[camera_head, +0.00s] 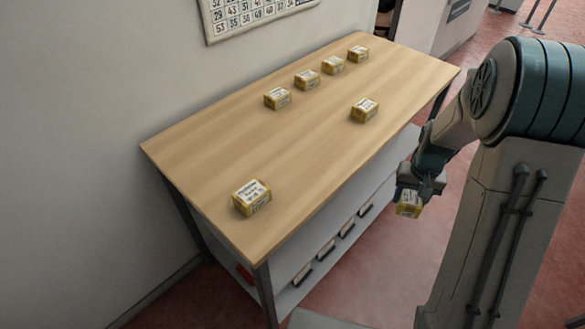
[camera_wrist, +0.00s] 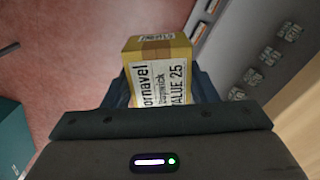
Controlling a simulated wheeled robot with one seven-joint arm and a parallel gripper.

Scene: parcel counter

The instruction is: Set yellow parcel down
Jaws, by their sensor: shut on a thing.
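My gripper (camera_head: 420,187) is shut on a yellow parcel (camera_head: 409,204) with a white printed label. It holds the parcel in the air off the right side of the table, above the red floor. In the wrist view the yellow parcel (camera_wrist: 160,75) sits between the fingers, its lower part hidden by my gripper. The wooden table (camera_head: 210,130) stands to the left of my gripper and carries several similar yellow parcels. One larger-looking parcel (camera_head: 251,197) is near the close end, and another (camera_head: 365,110) is near the right edge.
A row of several parcels runs along the far wall side, including one at its near end (camera_head: 277,98). The table's middle is bare. A lower shelf (camera_head: 300,245) holds several dark-edged items. A number chart (camera_head: 255,14) hangs on the wall.

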